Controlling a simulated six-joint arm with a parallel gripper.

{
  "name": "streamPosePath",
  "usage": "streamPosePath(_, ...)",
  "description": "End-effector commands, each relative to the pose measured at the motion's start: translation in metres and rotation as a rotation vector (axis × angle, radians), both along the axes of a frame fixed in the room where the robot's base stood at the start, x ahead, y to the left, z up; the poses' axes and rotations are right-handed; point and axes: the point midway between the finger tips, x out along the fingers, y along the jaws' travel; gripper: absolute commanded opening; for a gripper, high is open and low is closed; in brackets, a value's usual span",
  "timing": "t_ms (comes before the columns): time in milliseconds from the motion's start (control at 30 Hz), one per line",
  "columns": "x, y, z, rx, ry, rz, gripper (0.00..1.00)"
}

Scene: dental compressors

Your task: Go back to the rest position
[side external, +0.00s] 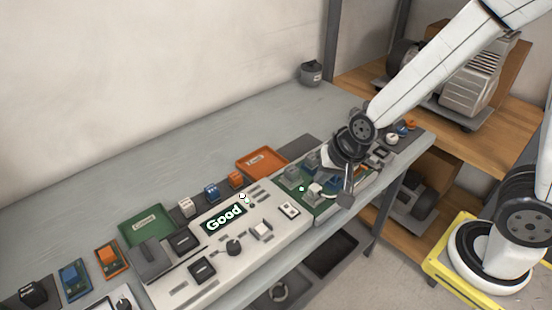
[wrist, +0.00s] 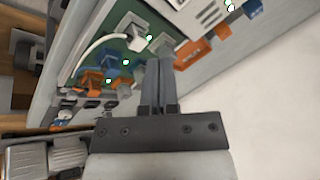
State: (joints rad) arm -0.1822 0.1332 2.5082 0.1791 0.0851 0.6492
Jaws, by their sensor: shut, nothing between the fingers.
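My gripper (side external: 346,196) is shut and empty over the right part of the bench, just above the green board (side external: 325,207) with connectors. In the wrist view its two fingers (wrist: 158,62) are together, with their tips close to a grey block at the edge of the green board (wrist: 92,52). I cannot tell whether they touch it. A white plug with a white cable (wrist: 130,38) sits on that board, beside blue and orange connectors. The panel's display (side external: 224,218) reads "Good" in the side view.
A green tray (side external: 146,227) and an orange tray (side external: 262,162) lie on the grey bench. Several small blue, orange and white connectors stand around the panel. A compressor (side external: 470,80) stands on the wooden shelf behind my arm. The bench's back left is clear.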

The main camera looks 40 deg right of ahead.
Motion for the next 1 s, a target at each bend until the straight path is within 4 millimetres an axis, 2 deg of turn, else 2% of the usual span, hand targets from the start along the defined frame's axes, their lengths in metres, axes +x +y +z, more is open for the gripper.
streamPosePath(300, -0.028, -0.044, 0.009, -0.205, 0.088, 0.397, 0.00)
streamPosePath(500, -0.041, -0.059, 0.012, -0.273, 0.130, 0.557, 0.00)
streamPosePath(1000, -0.044, -0.063, 0.013, -0.289, 0.141, 0.602, 0.00)
